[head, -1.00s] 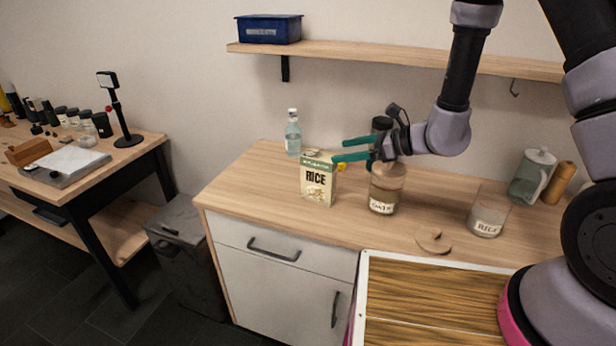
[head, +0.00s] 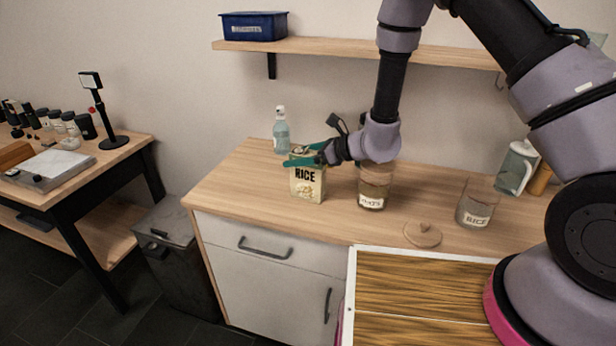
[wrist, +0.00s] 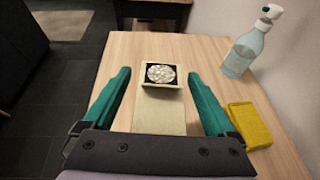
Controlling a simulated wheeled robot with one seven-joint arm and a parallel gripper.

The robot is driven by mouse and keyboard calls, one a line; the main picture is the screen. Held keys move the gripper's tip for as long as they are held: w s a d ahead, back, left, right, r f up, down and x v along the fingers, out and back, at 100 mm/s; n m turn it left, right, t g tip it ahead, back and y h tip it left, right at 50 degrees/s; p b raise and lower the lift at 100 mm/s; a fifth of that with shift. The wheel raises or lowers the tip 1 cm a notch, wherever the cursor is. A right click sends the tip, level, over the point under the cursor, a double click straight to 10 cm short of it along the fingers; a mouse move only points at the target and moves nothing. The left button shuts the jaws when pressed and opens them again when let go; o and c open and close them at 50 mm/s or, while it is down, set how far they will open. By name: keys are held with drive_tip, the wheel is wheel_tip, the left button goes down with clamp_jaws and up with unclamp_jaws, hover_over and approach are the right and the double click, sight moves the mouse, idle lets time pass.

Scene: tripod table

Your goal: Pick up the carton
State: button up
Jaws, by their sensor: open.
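The carton (head: 307,186) is a pale box labelled RICE, standing upright on the wooden counter. In the wrist view my gripper (wrist: 160,85) is open, with a gap on each side of the carton.
A clear bottle (head: 281,131) stands behind the carton, and a yellow block (wrist: 250,125) lies right of it. An oats jar (head: 374,187), a round lid (head: 422,234) and a rice jar (head: 476,205) stand to the right. A shelf (head: 350,49) runs above.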

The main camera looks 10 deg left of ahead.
drive_tip(key=shift+a+f, duration=0.1)
drive_tip(key=shift+a, duration=0.05)
clamp_jaws()
